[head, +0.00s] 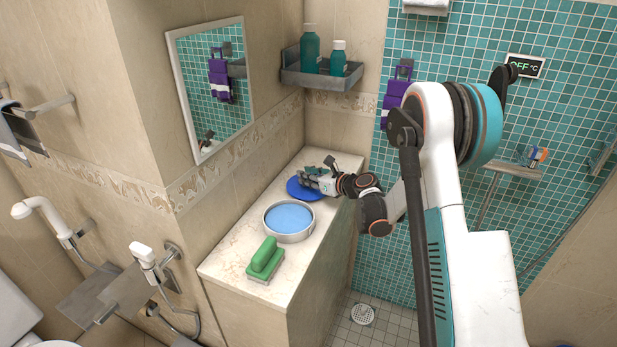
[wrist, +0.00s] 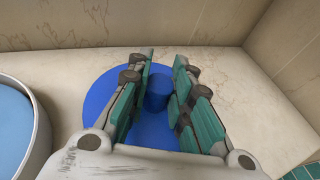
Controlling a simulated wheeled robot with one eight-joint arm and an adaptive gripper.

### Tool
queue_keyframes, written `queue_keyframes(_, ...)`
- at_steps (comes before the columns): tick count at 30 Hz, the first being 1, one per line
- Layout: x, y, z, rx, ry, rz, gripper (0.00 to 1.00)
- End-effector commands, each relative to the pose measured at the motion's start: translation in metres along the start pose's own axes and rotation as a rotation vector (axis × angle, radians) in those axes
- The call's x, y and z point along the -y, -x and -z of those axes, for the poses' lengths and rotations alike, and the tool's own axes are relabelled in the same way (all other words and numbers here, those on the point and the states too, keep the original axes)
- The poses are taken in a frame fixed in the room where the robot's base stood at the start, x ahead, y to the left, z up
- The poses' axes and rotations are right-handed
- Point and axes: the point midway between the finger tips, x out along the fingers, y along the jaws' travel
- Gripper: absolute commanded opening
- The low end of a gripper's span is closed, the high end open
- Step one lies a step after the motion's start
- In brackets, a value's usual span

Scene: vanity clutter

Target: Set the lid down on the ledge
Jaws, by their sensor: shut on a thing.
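The blue round lid (head: 301,193) is at the back part of the marble-topped ledge (head: 217,267). In the wrist view the lid (wrist: 98,95) lies flat under my gripper (wrist: 160,88), with its knob (wrist: 158,92) between the two fingers. My gripper (head: 312,181) is shut on the lid's knob. The lid appears at or just above the ledge top (wrist: 230,68); I cannot tell whether it touches. The fingers and palm hide part of the lid's near side.
A round, light-rimmed container with a blue inside (head: 289,219) stands just in front of the lid. A green-handled brush (head: 265,260) lies nearer the ledge's front end. Walls border the ledge at the left and back. A corner shelf (head: 322,77) holds bottles above.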

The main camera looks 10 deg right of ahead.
Motion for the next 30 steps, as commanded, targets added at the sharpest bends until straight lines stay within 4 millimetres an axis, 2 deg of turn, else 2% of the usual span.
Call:
queue_keyframes(1,0.000,0.000,0.001,0.000,0.000,0.000,0.27)
queue_keyframes(3,0.000,0.000,0.001,0.000,0.000,0.000,0.40)
queue_keyframes(16,0.000,0.001,-0.005,0.000,0.000,0.000,0.40)
queue_keyframes(20,0.001,0.021,-0.004,0.000,0.000,0.002,0.40)
queue_keyframes(30,0.001,0.091,-0.004,0.000,-0.002,0.003,0.40)
